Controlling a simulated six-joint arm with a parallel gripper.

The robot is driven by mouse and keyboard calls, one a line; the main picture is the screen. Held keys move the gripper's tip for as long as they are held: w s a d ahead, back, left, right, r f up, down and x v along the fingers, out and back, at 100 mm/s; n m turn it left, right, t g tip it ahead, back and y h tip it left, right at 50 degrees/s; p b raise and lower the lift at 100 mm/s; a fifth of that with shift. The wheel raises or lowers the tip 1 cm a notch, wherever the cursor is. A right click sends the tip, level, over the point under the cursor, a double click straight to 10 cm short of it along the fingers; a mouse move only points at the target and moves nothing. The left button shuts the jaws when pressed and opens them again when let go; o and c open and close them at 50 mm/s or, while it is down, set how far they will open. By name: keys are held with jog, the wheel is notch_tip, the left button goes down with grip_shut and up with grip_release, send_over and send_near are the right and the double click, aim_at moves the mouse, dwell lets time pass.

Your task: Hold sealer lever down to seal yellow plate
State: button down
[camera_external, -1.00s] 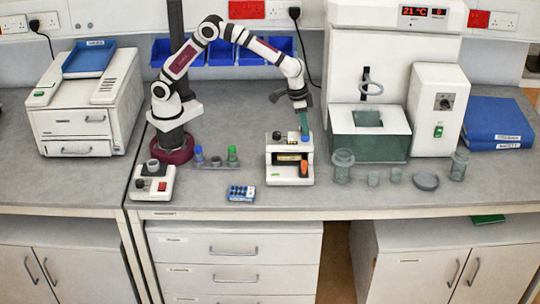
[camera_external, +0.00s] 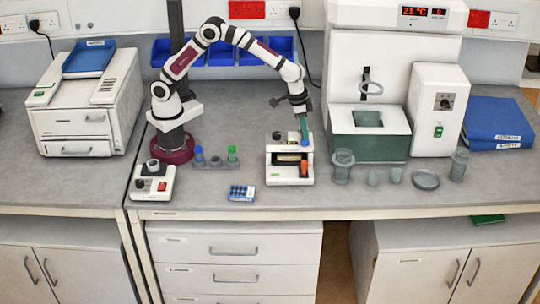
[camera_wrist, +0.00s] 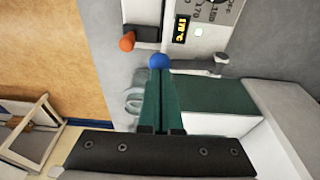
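The sealer (camera_external: 275,170) is a white box with a dark front slot, standing near the front edge of the bench. A blue knob (camera_external: 306,140) is at its right side and an orange knob (camera_external: 304,169) is lower on its front right. My gripper (camera_external: 304,134) points down onto the blue knob. In the wrist view, the teal fingers (camera_wrist: 160,72) look closed together, with their tips at the blue knob (camera_wrist: 159,61), apparently touching it. The orange knob (camera_wrist: 127,42) is to their left. I cannot make out a yellow plate in the slot.
A small rack (camera_external: 215,161) with blue and green caps and a blue-white block (camera_external: 241,193) are left of the sealer. Clear vessels (camera_external: 343,167) stand close on its right, before a large white machine with a green-tinted tank (camera_external: 368,145). The bench's front edge is near.

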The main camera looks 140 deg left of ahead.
jog(key=shift+f, duration=0.5)
dwell(3.2)
jog(key=shift+r, duration=0.85)
jog(key=shift+s+a+r, duration=0.1)
jog(key=shift+r, duration=0.65)
notch_tip(320, 180, up, 6)
jog(key=shift+f, duration=0.15)
dwell(0.4)
